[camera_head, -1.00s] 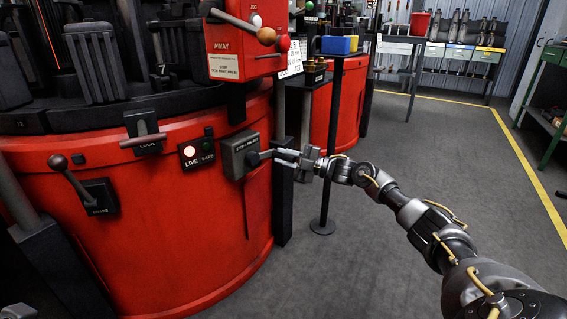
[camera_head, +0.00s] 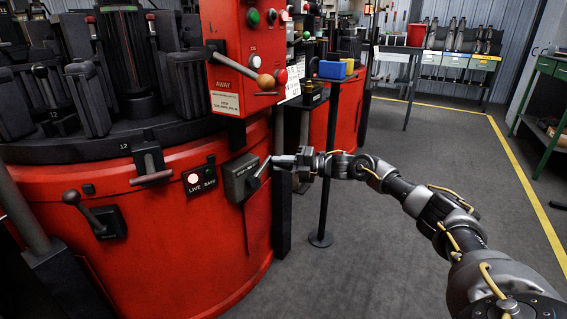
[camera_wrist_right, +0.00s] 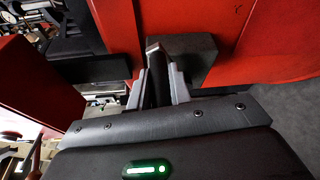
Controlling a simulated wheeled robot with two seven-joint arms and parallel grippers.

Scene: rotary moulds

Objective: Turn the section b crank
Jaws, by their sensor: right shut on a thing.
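My right gripper (camera_head: 277,163) is at the front of a red machine. It is shut on the lever (camera_head: 262,170) of a dark control box (camera_head: 239,180), which has a short label too small to read. The lever leans up and to the right. In the right wrist view, the fingers (camera_wrist_right: 160,85) close around a dark bar (camera_wrist_right: 157,70) in front of the box (camera_wrist_right: 188,60). I cannot read any "section b" marking here. My left gripper is not in view.
A ball-knob lever (camera_head: 72,198), a T-handle (camera_head: 150,178) and a pale lamp (camera_head: 193,178) by LIVE and SAFE labels are on the red base. A wooden-knob lever (camera_head: 264,80) is on the panel above. A dark post (camera_head: 325,180) stands right; open floor lies beyond.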

